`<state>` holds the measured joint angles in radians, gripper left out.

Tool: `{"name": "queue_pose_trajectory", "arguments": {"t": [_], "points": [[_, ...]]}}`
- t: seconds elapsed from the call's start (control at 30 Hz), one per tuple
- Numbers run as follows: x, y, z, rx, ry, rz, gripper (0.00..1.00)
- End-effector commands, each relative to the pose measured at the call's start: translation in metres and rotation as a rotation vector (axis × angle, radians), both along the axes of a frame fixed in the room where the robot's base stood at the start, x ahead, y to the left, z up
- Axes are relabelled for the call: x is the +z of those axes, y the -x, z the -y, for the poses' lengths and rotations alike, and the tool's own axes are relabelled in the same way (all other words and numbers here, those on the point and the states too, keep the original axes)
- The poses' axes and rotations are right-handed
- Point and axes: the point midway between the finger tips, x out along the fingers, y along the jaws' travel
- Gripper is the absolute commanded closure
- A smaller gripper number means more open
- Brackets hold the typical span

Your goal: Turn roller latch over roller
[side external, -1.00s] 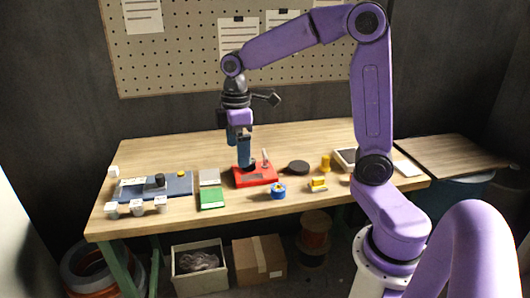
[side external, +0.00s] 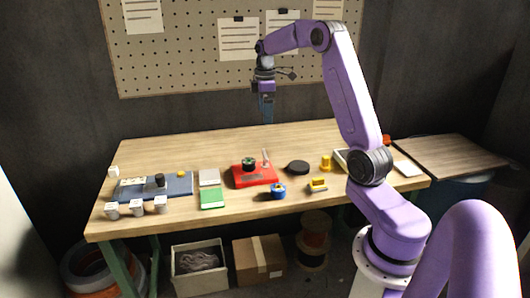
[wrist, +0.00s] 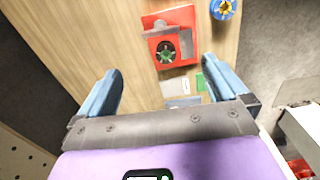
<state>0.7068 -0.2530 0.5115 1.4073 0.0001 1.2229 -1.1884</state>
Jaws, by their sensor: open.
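A red base (side external: 255,176) lies on the table near the middle. It carries a dark round knob with a green centre (side external: 249,163) and a thin pale upright lever (side external: 266,158). The wrist view also shows the red base (wrist: 188,18), with a grey metal plate (wrist: 160,29) beside the green-centred knob (wrist: 166,53). I cannot tell for certain which part is the roller latch or the roller. My gripper (side external: 267,117) is open and empty, high above the table and apart from the red base. Its blue fingers show on both sides in the wrist view.
A blue-grey board (side external: 178,188) with a dark cylinder lies left, near several white cubes. The table behind is clear.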

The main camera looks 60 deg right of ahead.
Motion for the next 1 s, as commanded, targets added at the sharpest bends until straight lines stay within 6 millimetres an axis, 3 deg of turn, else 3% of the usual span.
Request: {"name": "queue_pose_trajectory", "arguments": {"t": [0.7, 1.0], "points": [[-0.131, 0.001, -0.001, 0.000, -0.002, -0.003, 0.00], [-0.159, 0.000, -0.001, -0.001, -0.001, 0.000, 0.00]]}}
